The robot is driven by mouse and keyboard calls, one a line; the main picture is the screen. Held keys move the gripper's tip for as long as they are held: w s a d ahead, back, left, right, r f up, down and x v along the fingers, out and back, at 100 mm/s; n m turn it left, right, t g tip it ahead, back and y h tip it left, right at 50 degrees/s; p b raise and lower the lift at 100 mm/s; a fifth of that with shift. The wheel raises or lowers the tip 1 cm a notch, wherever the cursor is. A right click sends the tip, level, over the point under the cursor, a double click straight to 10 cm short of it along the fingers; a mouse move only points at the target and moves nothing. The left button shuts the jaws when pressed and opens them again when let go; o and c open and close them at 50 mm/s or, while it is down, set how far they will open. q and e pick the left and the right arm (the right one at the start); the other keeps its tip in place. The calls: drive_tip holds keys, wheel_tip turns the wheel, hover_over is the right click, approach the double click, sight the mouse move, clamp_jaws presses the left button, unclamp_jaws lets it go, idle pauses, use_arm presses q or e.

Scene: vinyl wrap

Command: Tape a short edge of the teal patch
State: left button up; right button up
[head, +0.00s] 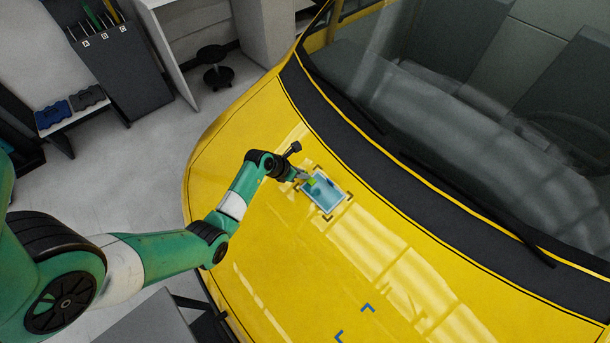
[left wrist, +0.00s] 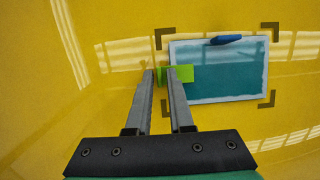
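The teal patch (head: 325,197) with a pale border lies on the yellow hood, inside dark corner marks. It also shows in the left wrist view (left wrist: 225,80). A bright green tape piece (left wrist: 185,74) lies across the patch's left short edge, partly on the patch and partly on the yellow surface. My left gripper (left wrist: 160,71) is at this tape, its two fingertips apart with green showing between them. The right finger hides part of the tape. In the head view my left gripper (head: 304,178) is at the patch's upper left end. My right gripper is not in view.
A small blue object (left wrist: 227,40) lies at the patch's top long edge. Blue corner marks (head: 368,309) are on the hood lower down. The windshield and a black wiper (head: 480,212) are to the right. The hood around the patch is clear.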

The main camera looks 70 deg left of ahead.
use_arm(q)
drive_tip(key=shift+o, duration=1.1)
drive_tip(key=shift+r, duration=0.2)
drive_tip(key=p+v, duration=0.3)
drive_tip(key=v, duration=0.8)
drive_tip(key=shift+s, duration=0.2)
drive_tip(key=shift+r, duration=0.15)
